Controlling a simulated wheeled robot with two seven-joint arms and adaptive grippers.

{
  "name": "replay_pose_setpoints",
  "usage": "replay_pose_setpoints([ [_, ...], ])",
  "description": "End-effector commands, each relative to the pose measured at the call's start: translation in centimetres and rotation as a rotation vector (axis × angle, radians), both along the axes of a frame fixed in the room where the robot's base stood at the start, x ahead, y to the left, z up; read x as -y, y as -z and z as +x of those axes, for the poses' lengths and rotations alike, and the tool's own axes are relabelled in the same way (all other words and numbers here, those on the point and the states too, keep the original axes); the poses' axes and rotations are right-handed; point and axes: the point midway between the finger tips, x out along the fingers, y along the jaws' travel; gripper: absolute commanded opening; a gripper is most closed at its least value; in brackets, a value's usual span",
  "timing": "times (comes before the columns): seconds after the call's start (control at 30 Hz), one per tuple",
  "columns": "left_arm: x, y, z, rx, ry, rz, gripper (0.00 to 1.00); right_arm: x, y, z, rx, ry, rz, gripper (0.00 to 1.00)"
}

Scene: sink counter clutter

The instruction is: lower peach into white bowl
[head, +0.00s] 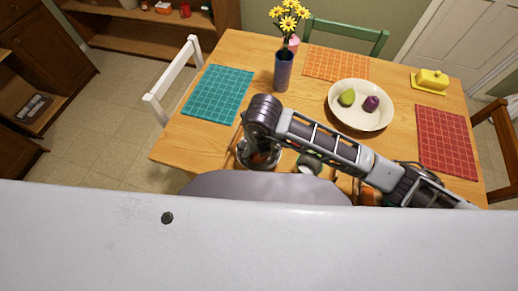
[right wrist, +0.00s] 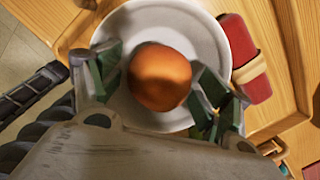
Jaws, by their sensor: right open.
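A wide white bowl (head: 345,120) stands on the wooden table in the head view. It holds a green pear (head: 347,97) and a purple plum (head: 371,104). My right gripper (head: 258,160) points down at the near left of the table, well left of the bowl. In the right wrist view, an orange peach (right wrist: 160,77) lies between the spread fingers of my right gripper (right wrist: 165,88). A round white dish (right wrist: 228,30) shows behind the peach. I cannot tell whether the fingers touch the peach. My left gripper is not in view.
A blue vase (head: 283,72) with yellow flowers stands left of the bowl. A yellow butter dish (head: 431,82) is at the right. Teal (head: 217,94), orange and red (head: 446,140) placemats lie around. A red block-like thing (right wrist: 245,60) lies beside the dish in the wrist view.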

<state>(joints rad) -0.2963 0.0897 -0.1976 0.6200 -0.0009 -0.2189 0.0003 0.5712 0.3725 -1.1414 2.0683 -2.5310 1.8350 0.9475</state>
Motion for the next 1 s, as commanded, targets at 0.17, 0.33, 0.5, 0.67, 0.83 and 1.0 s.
replay_pose_setpoints([
  [0.17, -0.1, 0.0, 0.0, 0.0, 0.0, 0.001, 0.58, 0.0, -0.4, 0.0, 0.0, 0.0, 0.0, 0.81],
  [0.33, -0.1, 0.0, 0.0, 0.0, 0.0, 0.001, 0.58, 0.0, -1.5, -0.1, 0.001, -0.001, 0.001, 0.81],
  [0.5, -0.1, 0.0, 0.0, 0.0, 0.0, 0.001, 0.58, 0.1, -3.3, -0.3, 0.002, -0.001, 0.001, 0.81],
  [0.67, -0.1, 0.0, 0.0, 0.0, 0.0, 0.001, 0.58, 0.2, -5.2, -0.5, 0.003, -0.001, 0.001, 0.81],
  [0.83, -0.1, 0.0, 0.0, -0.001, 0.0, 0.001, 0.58, 0.3, -6.8, -0.7, 0.002, 0.0, 0.002, 0.81],
  [1.0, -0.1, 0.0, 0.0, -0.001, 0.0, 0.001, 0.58, 0.3, -7.7, -0.8, 0.0, 0.0, 0.0, 0.81],
])
